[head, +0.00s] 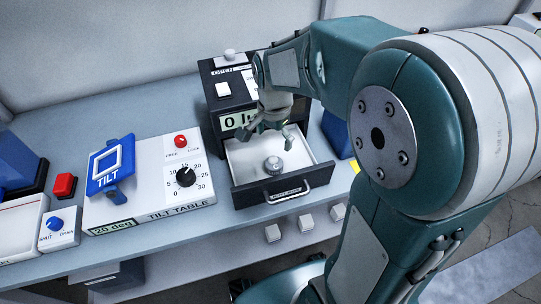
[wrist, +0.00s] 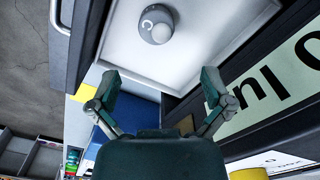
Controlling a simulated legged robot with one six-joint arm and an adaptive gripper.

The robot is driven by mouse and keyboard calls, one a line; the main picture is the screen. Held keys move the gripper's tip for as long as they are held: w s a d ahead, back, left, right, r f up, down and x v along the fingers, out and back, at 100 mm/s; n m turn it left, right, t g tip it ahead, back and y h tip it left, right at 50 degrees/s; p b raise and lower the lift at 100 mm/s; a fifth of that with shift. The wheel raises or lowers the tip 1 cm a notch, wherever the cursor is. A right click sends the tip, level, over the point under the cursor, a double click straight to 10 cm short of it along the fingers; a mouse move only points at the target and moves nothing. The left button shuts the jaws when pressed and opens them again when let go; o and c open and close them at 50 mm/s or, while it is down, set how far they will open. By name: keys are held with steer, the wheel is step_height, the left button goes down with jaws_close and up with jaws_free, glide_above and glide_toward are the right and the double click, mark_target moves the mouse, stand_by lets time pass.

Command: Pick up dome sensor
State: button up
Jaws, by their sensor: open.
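The dome sensor (head: 273,165) is a small grey, round piece standing in the open white-lined drawer (head: 310,157) of a black device. In the wrist view the dome sensor (wrist: 156,24) is near the top, on the pale drawer floor (wrist: 195,60), with a white mark on it. My gripper (head: 272,133) is open and empty, above the back part of the drawer. In the wrist view my gripper (wrist: 158,80) has its two fingers spread wide apart, with the sensor beyond the fingertips and not touched.
The black device's body (head: 228,95) with its number display stands right behind the drawer. A tilt table (head: 150,180) with a blue plate, dial and red knob is at the left. White cubes (head: 305,222) sit below the drawer front. A blue block (head: 337,135) is at the drawer's right.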

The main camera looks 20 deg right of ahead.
mark_target(275, 159)
steer(key=f, duration=1)
steer(key=shift+s+d, duration=0.1)
steer(key=shift+d, duration=0.1)
steer(key=shift+r, duration=0.1)
steer(key=shift+c, duration=0.3)
steer(key=c, duration=1.1)
